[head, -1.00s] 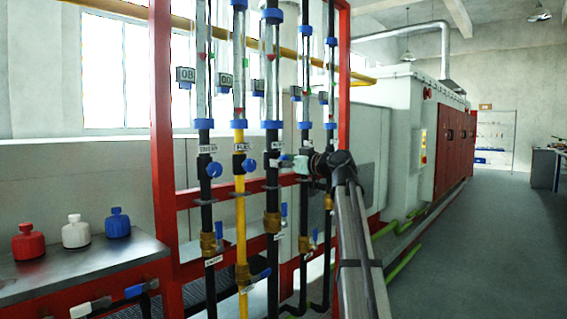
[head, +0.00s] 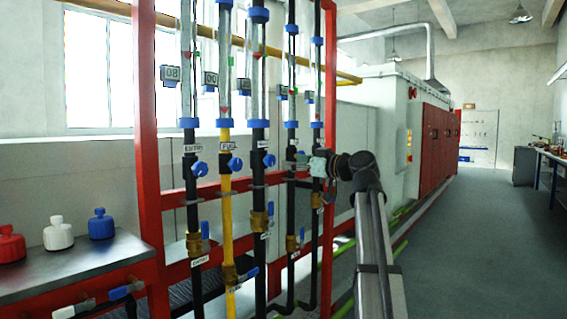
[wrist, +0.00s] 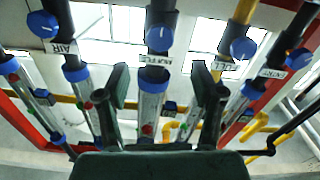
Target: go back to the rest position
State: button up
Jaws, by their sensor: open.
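My gripper (head: 318,164) is at the end of my dark arm in the head view, in front of the right-most vertical pipes of the flow meter rack. In the wrist view my gripper (wrist: 160,92) has its two dark fingers wide apart with nothing held between them. Behind the fingers stand clear meter tubes with blue collars (wrist: 152,75) and black pipes with blue knobs (wrist: 160,38). I cannot tell how close the fingertips are to the pipes.
The red rack frame (head: 147,120) stands close to the arm. Blue-handled valves (head: 205,230) stick out from its pipes. Red, white and blue bottles (head: 101,224) stand on a metal shelf at left. A long red and white machine (head: 432,147) runs back; the floor (head: 470,240) at right is clear.

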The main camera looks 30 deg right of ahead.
jog(key=shift+v, duration=0.85)
